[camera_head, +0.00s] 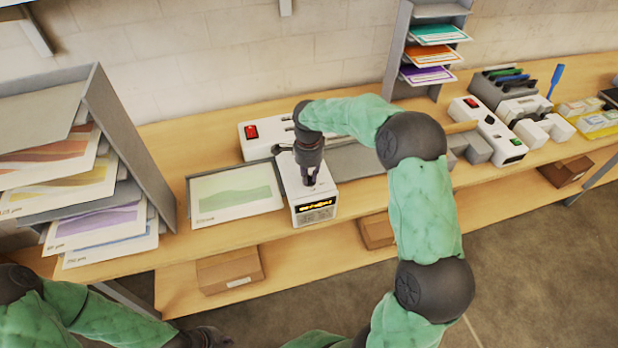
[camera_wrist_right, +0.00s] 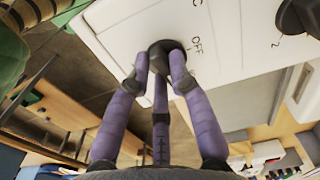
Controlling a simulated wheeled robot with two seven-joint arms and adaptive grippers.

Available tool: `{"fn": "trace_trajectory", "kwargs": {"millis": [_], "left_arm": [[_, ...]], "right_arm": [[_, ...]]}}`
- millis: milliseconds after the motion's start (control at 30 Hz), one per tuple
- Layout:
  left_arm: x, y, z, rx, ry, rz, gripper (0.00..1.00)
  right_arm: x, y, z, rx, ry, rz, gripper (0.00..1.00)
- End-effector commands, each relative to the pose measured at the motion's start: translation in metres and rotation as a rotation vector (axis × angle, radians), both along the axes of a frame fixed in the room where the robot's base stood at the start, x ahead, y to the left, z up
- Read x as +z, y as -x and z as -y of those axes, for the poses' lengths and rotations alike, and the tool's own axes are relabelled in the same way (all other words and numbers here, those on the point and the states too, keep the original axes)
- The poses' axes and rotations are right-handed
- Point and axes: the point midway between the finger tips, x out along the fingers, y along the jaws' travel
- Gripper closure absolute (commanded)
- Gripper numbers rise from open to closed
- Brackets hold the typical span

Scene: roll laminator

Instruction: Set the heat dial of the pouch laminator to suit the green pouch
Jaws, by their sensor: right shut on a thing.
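My right gripper (camera_head: 311,178) points down on the laminator's top. In the right wrist view its fingers (camera_wrist_right: 160,66) are closed around a black dial (camera_wrist_right: 166,48). "OFF" and a letter "C" are printed beside this dial; its pointer is hidden. A second black dial (camera_wrist_right: 298,16) has a "2" near it. My left gripper (camera_head: 208,338) is at the bottom edge, its fingers unclear.
A grey rack (camera_head: 130,130) with several coloured sheets stands at the left. Another rack (camera_head: 400,50) holds green, orange and purple sheets at the back. A white unit with a red switch (camera_head: 252,132) sits behind the laminator. Cardboard boxes (camera_head: 230,270) are on the lower shelf.

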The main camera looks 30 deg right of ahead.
Motion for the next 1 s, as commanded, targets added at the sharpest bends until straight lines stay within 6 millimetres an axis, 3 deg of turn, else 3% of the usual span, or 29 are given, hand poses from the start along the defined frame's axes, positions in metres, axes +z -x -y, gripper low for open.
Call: {"fn": "trace_trajectory", "kwargs": {"millis": [500, 1000], "left_arm": [[-0.018, 0.0, 0.0, 0.0, 0.0, 0.0, 1.0], [-0.023, 0.0, 0.0, 0.0, 0.0, 0.0, 1.0]], "right_arm": [[0.0, -0.004, -0.001, -0.451, 0.001, 0.004, 1.0], [0.001, -0.004, -0.001, -0.65, 0.001, 0.002, 1.0]]}}
